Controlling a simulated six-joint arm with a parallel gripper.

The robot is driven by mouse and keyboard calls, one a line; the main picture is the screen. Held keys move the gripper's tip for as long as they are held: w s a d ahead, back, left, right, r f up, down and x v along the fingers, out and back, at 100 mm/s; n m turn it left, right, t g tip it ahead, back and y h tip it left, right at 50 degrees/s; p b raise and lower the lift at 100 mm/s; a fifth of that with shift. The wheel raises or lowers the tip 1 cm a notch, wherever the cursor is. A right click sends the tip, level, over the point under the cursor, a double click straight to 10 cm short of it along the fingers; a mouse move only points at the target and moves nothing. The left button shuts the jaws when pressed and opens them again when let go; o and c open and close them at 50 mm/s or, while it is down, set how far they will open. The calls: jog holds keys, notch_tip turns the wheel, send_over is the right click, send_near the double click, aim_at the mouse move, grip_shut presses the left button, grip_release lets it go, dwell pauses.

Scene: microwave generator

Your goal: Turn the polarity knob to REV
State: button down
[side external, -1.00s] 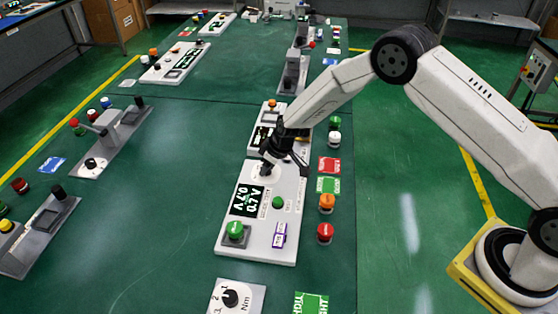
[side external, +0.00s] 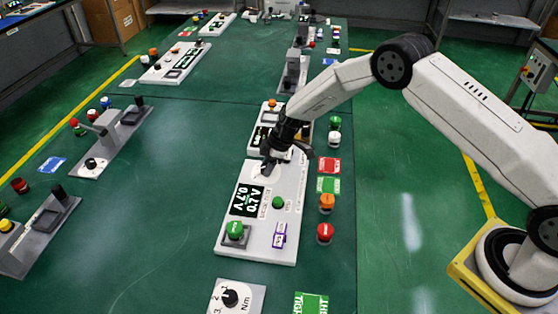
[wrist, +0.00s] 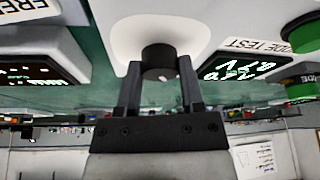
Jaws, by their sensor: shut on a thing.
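The polarity knob is a round black knob (wrist: 158,58) on a pale round plate (wrist: 185,30) in the wrist view. A small light mark shows on its face. My gripper (wrist: 158,75) has one finger on each side of the knob and is shut on it. In the side view my gripper (side external: 267,164) points down at the far end of the white generator panel (side external: 262,235) and hides most of the knob. I cannot read any REV mark or the knob's setting. The panel's display (side external: 247,200) shows green-white digits.
A green button (side external: 278,203), a larger green button (side external: 235,230) and a purple-edged switch label (side external: 280,235) are on the same panel. Another panel (side external: 258,145) stands close behind my gripper. Red (side external: 325,232) and orange (side external: 327,202) buttons stand to the right.

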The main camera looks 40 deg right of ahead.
aim_at(278, 171)
jog(key=shift+n, duration=0.7)
jog(key=shift+g, duration=0.3)
jog(key=shift+c, duration=1.1)
grip_release()
jog(key=shift+r, duration=0.1)
jog(key=v, duration=0.7)
jog(key=shift+d+r, duration=0.25)
jog(key=shift+s+r, duration=0.1)
